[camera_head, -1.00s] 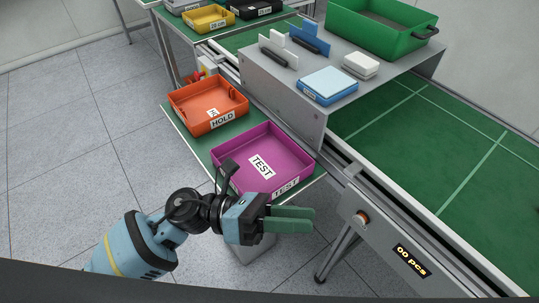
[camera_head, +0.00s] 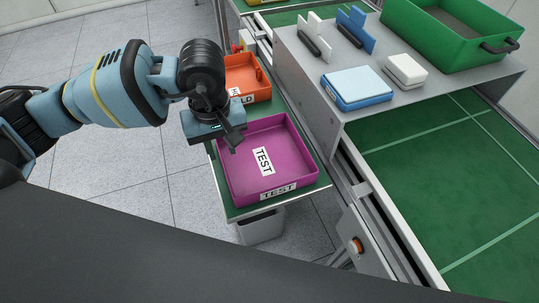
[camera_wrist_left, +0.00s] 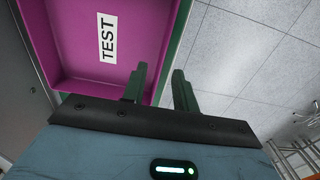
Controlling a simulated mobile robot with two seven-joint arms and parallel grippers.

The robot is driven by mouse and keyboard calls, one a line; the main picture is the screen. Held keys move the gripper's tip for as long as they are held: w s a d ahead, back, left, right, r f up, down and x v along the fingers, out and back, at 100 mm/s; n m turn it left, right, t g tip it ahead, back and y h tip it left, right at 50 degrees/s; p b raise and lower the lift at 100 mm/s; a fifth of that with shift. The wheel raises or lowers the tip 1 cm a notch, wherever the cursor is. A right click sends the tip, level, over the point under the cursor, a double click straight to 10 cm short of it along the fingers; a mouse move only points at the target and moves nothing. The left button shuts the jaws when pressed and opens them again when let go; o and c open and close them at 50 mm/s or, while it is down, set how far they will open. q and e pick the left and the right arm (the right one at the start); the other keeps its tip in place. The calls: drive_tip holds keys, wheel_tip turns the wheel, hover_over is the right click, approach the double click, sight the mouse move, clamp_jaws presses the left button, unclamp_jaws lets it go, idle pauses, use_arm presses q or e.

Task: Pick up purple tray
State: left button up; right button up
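The purple tray (camera_head: 285,183), labelled TEST inside and on its front, lies flat on a green-topped side table. In the left wrist view the two green fingers (camera_wrist_left: 160,78) are apart with nothing held. One finger shows against the inside of the purple tray (camera_wrist_left: 135,45), the other against the floor, with the tray's edge between them. I cannot tell how far the fingers reach down. My right gripper is not in view.
An orange tray (camera_head: 245,78) sits behind the purple one, partly hidden by my arm. A metal shelf with a blue box (camera_head: 357,88), white box (camera_head: 405,69) and green crate (camera_head: 440,32) stands to the right. A grey bin (camera_head: 262,227) is under the table.

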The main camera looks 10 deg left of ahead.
use_arm(q)
drive_tip(key=shift+a+f, duration=0.2)
drive_tip(key=shift+f, duration=0.1)
drive_tip(key=shift+w+a+f+p, duration=0.1)
drive_tip(key=shift+f+p, duration=0.05)
drive_tip(key=shift+f, duration=1.65)
drive_tip(key=shift+w+a+f+p, duration=0.1)
drive_tip(key=shift+f+p, duration=0.05)
drive_tip(key=shift+f, duration=1.65)
drive_tip(key=shift+c, duration=0.4)
clamp_jaws()
